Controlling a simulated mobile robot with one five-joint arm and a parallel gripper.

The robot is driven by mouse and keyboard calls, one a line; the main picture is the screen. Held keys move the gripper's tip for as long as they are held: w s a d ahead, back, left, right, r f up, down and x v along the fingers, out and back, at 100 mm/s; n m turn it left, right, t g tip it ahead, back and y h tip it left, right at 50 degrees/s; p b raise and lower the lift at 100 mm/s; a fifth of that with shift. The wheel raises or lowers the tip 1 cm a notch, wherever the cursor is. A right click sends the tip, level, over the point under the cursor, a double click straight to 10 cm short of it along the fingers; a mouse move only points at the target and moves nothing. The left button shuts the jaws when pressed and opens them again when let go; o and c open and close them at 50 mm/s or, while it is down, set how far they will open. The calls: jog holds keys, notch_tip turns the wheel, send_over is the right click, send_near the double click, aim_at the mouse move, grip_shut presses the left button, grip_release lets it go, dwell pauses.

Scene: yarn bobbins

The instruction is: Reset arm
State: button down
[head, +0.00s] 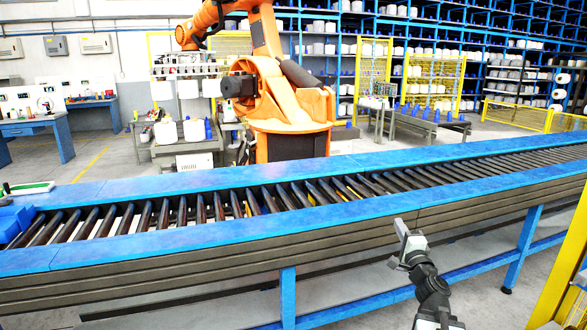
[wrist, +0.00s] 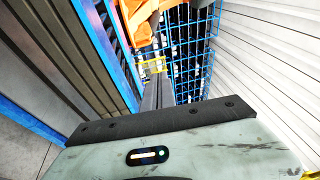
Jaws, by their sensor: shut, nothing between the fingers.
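My gripper (head: 402,238) is at the end of my arm, in the lower right of the head view. It is raised in front of the near side of the roller conveyor (head: 250,242) and its fingers point up. It is shut and holds nothing. In the wrist view my gripper's fingers (wrist: 165,95) show as a dark bar reaching up from the grey gripper body. The conveyor's side fills the left of the wrist view, turned on its side.
A blue box (head: 14,222) and a green-and-white item (head: 27,187) sit at the conveyor's left end. A large orange robot arm (head: 285,105) stands behind the conveyor. Blue shelves (head: 480,60) of bobbins line the back. A yellow post (head: 566,265) stands at the right.

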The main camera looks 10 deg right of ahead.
jog(key=a+f+n+g+y, duration=0.3)
jog(key=a+f+n+y, duration=0.15)
jog(key=a, duration=0.75)
jog(key=w+a+f+n+g+y, duration=0.1)
jog(key=a+f+n+g+y, duration=0.15)
jog(key=a+n, duration=0.65)
jog(key=a+f+n+g+y, duration=0.2)
jog(key=a+f+g+y, duration=0.15)
jog(key=a, duration=1.15)
jog(key=s+a+f+n+g+h, duration=0.1)
jog(key=s+a+f+n+g, duration=0.15)
jog(key=f, duration=0.25)
jog(key=s+a+f+n+g+h, duration=0.1)
jog(key=s+a+f+n+g, duration=0.1)
jog(key=s+a+f+g, duration=0.3)
jog(key=s+d+f+g+h, duration=0.1)
jog(key=s+d+f+h, duration=0.2)
jog(key=s+d, duration=0.2)
jog(key=s+d+f+g+h, duration=0.2)
jog(key=s+d+f+h, duration=0.1)
jog(key=d, duration=0.6)
jog(key=shift+s+d+f+m, duration=0.35)
jog(key=shift+s+f, duration=0.25)
jog(key=shift+s, duration=0.4)
